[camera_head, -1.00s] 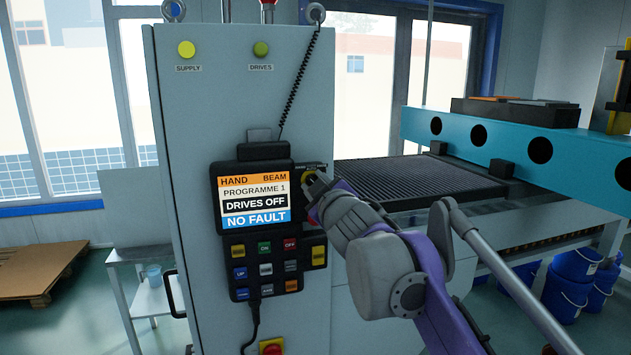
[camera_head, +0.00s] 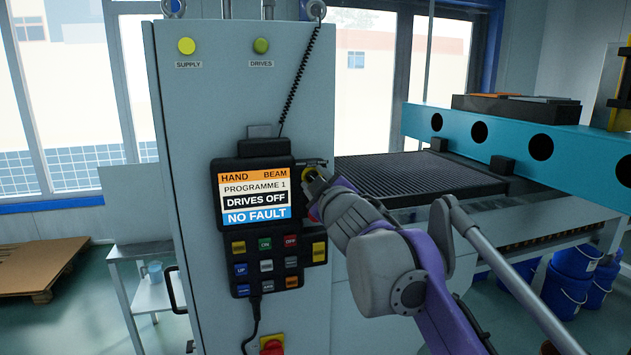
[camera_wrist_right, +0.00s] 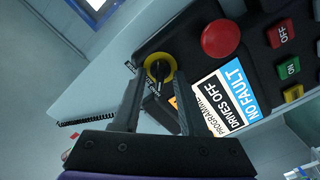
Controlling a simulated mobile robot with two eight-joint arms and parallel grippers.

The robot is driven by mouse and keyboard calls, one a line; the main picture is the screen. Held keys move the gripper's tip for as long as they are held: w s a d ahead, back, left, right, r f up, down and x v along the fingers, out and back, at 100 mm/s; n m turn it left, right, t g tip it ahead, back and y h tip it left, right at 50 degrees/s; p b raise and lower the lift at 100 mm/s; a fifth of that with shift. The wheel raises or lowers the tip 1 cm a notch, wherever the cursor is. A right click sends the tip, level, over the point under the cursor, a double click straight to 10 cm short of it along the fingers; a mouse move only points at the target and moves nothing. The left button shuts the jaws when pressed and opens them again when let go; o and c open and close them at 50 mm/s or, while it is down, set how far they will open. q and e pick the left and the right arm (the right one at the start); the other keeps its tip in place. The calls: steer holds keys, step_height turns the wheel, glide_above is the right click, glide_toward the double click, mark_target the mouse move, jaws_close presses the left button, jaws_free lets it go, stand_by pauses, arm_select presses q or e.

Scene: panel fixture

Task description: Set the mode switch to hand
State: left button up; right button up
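The mode switch is a black knob in a yellow ring on the pendant's upper right; it shows in the right wrist view (camera_wrist_right: 159,69). In the head view it is partly hidden by my right gripper (camera_head: 311,180). In the right wrist view the two fingers of that gripper (camera_wrist_right: 157,90) stand apart, with their tips close to the knob; I cannot tell whether they touch it. The knob's exact pointing is hard to read. The pendant screen (camera_head: 254,197) reads HAND, BEAM, PROGRAMME 1, DRIVES OFF, NO FAULT. My left gripper is out of view.
A red round button (camera_wrist_right: 221,38) sits near the switch, with coloured keys (camera_head: 265,267) below the screen. The pendant is on a grey cabinet (camera_head: 190,130). A coiled cord (camera_head: 297,85) hangs above it. A blue beam (camera_head: 480,130) and slatted bed (camera_head: 420,175) stand to the right.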

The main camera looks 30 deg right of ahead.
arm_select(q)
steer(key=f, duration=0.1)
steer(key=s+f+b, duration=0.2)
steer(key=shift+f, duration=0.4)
arm_select(e)
steer(key=v, duration=1)
steer(key=shift+s, duration=0.35)
steer(key=shift+a, duration=0.15)
steer(key=s+a+f+m+g+y, duration=0.1)
steer(key=s+a+f+m+g, duration=0.15)
steer(key=f, duration=0.95)
steer(key=s+a+f+m+g, duration=0.2)
steer(key=s+f+g, duration=0.1)
steer(key=f, duration=0.9)
steer(key=s+a+f+m+g+y, duration=0.1)
steer(key=s+a+f+m+g, duration=0.15)
steer(key=f, duration=0.95)
steer(key=s+a+f+g+y, duration=0.2)
steer(key=s+a+f+g, duration=0.2)
steer(key=s+f, duration=0.5)
step_height(320, 180, down, 3)
steer(key=shift+a+f+n, duration=0.25)
steer(key=shift+a+n, duration=0.05)
steer(key=shift+a, duration=0.45)
